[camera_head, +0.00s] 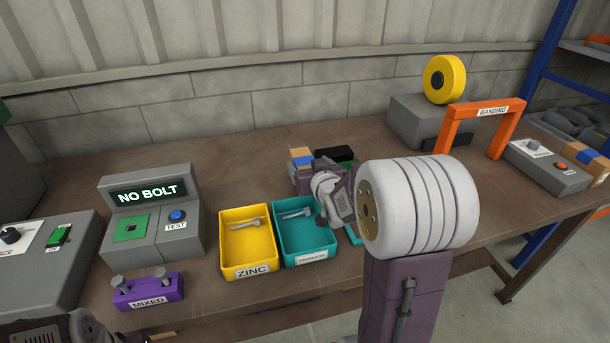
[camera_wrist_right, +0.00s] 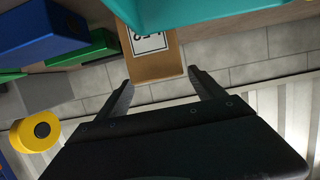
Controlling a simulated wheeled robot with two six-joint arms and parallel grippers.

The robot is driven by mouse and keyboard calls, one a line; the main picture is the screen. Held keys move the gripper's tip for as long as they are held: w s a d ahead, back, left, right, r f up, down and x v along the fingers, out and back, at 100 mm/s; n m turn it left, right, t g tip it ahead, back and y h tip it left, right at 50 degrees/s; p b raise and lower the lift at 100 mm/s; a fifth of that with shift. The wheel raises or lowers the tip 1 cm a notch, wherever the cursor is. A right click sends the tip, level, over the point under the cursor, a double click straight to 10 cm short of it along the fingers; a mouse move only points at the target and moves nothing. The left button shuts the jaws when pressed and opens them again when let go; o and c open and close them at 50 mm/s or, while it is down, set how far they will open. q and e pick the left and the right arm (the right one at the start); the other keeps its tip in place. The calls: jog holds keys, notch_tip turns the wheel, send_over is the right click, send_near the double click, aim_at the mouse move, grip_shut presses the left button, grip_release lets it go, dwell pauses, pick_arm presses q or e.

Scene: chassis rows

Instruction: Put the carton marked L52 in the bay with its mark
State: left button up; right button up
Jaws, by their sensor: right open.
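A brown carton (camera_wrist_right: 155,62) with a white label shows in the right wrist view, partly cut off by a teal surface. Its lettering is upside down and partly covered, so I cannot confirm L52. My right gripper (camera_wrist_right: 161,80) is open, with its fingertips on either side of the carton's near end and nothing visibly clamped. In the head view the fingers are hidden behind my right arm; a tan-topped box (camera_head: 300,152) shows beside it. I cannot make out a bay with a matching mark. My left arm is at the lower left, its fingers not clear.
A yellow ZINC bin (camera_head: 247,262) and a teal bin (camera_head: 305,250) hold bolts. A NO BOLT tester (camera_head: 150,195) and purple MIXED holder (camera_head: 149,292) stand left. An orange banding frame (camera_head: 482,110) stands right. Blue (camera_wrist_right: 35,35) and green (camera_wrist_right: 85,47) boxes lie near the gripper.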

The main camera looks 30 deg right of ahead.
aim_at(305, 162)
jog(key=x, duration=0.4)
jog(key=shift+w+f, duration=0.15)
jog(key=shift+f, duration=0.1)
jog(key=shift+r, duration=0.1)
jog(key=shift+c, duration=1.2)
grip_shut()
notch_tip(305, 162, up, 5)
jog(key=shift+f+p, duration=0.1)
jog(key=shift+p, duration=0.65)
jog(key=s+d+r+p, duration=0.5)
jog(key=s+d+r, duration=0.1)
jog(key=s, duration=0.3)
jog(key=shift+d, duration=0.85)
